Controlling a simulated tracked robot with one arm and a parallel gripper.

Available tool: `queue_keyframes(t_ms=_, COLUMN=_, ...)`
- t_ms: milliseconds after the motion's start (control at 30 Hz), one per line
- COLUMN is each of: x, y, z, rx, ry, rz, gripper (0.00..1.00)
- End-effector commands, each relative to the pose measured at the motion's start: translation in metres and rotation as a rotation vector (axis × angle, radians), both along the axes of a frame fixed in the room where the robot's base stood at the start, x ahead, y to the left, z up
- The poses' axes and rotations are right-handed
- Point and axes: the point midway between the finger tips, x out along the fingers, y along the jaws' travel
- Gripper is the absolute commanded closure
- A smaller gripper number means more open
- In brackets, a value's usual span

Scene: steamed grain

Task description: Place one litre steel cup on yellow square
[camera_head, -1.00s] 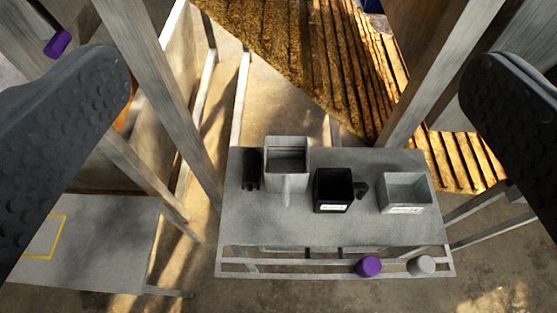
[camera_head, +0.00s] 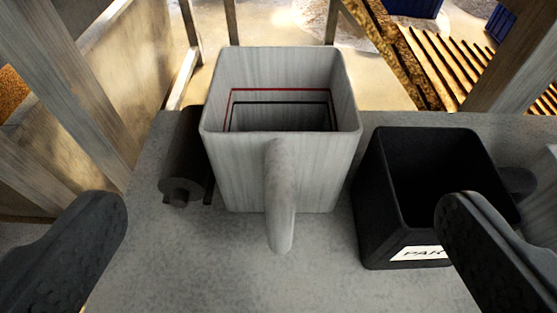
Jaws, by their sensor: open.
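The steel cup (camera_head: 235,170) is a tall, square, light grey vessel standing upright on the grey table. Its handle (camera_head: 281,200) faces me, and a red and a dark line run around its inside wall. My gripper (camera_head: 281,215) is open, with one dark finger on either side of the handle and nearer to me than the cup. I see nothing between the fingers touching them. The right finger overlaps the black container in the picture; I cannot tell if they touch. The yellow square is out of view now.
A black square container (camera_head: 380,205) with a white label and a side handle stands close right of the cup. A dark cylinder (camera_head: 182,150) sits close to its left. The grey table (camera_head: 200,270) is clear in front. Wooden posts (camera_head: 70,85) rise at the left.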

Motion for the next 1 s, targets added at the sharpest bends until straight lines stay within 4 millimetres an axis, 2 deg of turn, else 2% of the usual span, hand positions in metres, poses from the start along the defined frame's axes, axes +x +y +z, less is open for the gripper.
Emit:
queue_keyframes(t_ms=500, x=0.060, y=0.000, z=-0.028, rx=-0.001, ry=0.004, rz=0.000, gripper=0.00)
queue_keyframes(t_ms=767, x=0.072, y=0.000, z=-0.030, rx=-0.001, ry=0.000, rz=0.000, gripper=0.00)
queue_keyframes(t_ms=1000, x=0.094, y=0.000, z=-0.044, rx=-0.001, ry=0.006, rz=0.000, gripper=0.00)
